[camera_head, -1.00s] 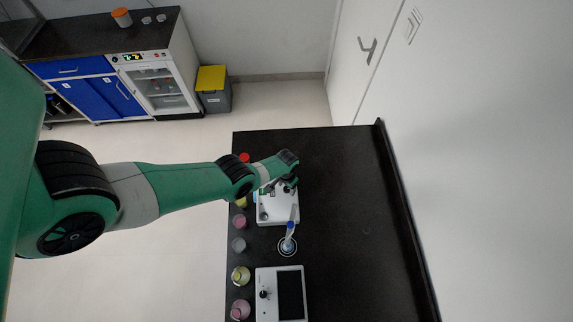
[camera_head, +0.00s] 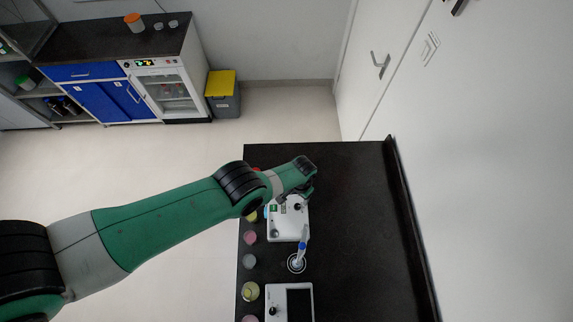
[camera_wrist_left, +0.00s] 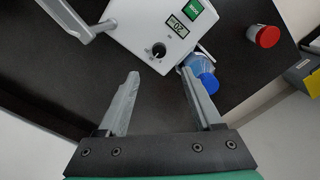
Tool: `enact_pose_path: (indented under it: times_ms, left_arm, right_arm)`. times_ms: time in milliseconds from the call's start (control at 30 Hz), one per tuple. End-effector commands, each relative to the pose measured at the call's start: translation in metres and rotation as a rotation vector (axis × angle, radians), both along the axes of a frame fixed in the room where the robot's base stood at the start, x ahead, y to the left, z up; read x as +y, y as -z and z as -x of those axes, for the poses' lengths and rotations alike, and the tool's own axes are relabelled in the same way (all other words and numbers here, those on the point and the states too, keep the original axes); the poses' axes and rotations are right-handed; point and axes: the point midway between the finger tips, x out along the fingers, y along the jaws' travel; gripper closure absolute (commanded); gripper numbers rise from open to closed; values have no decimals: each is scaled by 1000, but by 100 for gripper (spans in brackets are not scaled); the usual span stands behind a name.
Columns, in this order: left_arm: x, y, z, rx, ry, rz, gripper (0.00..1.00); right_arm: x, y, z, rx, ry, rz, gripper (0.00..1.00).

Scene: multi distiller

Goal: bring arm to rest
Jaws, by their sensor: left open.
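My green left arm comes in from the left in the head view. Its gripper (camera_head: 308,191) is over the upper end of a white device (camera_head: 287,228) on the black table. In the left wrist view the two grey fingers (camera_wrist_left: 160,78) are spread apart with nothing between them. The device, with a knob and a green label (camera_wrist_left: 194,8), lies beyond the fingertips. A blue-capped bottle (camera_wrist_left: 201,66) shows beside the right finger; I cannot tell whether they touch. My right gripper is not in view.
A red-capped jar (camera_wrist_left: 264,36) stands near the table edge. Several flasks, including a yellow one (camera_head: 250,291), line the table's left side. A blue-topped piece (camera_head: 302,247) and a second white device (camera_head: 275,290) stand nearer. The table's right half (camera_head: 360,230) is clear.

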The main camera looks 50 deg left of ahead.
Motion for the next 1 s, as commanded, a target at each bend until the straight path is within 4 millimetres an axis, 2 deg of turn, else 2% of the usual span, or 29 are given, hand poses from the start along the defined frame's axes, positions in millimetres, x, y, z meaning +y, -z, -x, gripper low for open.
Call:
enact_pose_path:
  times_ms: [533,633,667,767,833,867,900,967,1000]
  left_arm:
    - [-1,0,0,0,3,0,33]
    - [-8,-3,-6,-13,20,0,33]
    - [-9,-7,-15,-36,22,-1,33]
    - [-13,-32,-59,-158,33,-7,33]
    - [-16,-65,-103,-288,42,-11,33]
    - [-18,-82,-122,-349,46,-13,33]
    - [-20,-108,-147,-435,51,-15,33]
    - [-24,-150,-180,-564,59,-18,33]
    - [-27,-181,-199,-649,64,-20,33]
  right_arm:
    - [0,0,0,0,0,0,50]
    - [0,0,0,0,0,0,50]
    - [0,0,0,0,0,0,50]
    - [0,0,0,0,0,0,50]
    - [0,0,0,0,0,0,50]
    - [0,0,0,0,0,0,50]
    - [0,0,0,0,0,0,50]
    - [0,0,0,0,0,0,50]
    - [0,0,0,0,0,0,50]
